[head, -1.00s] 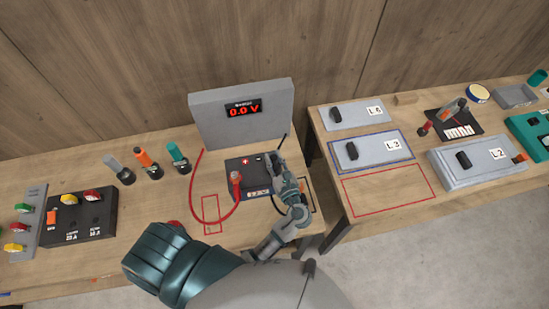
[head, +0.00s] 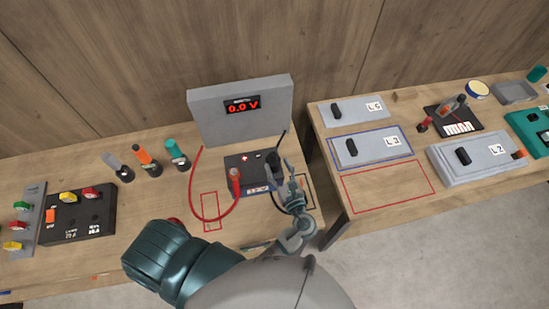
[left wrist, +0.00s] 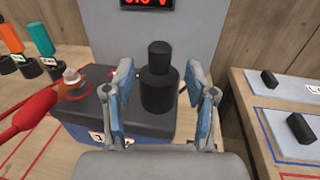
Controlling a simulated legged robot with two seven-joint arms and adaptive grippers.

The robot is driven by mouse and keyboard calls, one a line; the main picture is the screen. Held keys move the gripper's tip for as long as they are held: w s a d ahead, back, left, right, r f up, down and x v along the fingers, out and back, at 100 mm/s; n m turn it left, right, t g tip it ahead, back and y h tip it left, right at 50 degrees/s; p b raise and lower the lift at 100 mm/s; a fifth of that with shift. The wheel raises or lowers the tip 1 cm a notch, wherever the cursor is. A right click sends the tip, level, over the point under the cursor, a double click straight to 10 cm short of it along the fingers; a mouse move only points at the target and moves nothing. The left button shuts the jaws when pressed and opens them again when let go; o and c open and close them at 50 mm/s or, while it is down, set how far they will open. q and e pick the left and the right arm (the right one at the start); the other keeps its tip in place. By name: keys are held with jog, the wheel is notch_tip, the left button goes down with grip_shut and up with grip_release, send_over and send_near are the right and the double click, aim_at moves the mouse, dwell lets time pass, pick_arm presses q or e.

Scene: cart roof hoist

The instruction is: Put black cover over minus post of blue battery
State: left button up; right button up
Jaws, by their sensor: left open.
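The blue battery (head: 245,180) has a black top and stands in front of the grey meter panel. A red clamp (head: 235,180) sits on its plus post. The black cover (head: 273,166), a stepped cylinder, stands upright at the right part of the battery top, and it also shows in the left wrist view (left wrist: 158,88). The minus post is not visible; the cover stands where it would be. My left gripper (head: 283,178) is open at the cover's near right side. In the left wrist view its fingers (left wrist: 163,105) stand apart, with the cover visible between and beyond them.
The grey panel (head: 215,115) reads 0.0 V behind the battery. A red cable curves left of it, and a black cable lies to the right. Tools in holders (head: 150,163) stand at left. A second table (head: 405,200) with grey boxes is at right, across a gap.

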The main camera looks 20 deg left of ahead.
pick_arm(q)
jog(key=v, duration=0.3)
jog(key=shift+d, duration=0.15)
dwell(0.3)
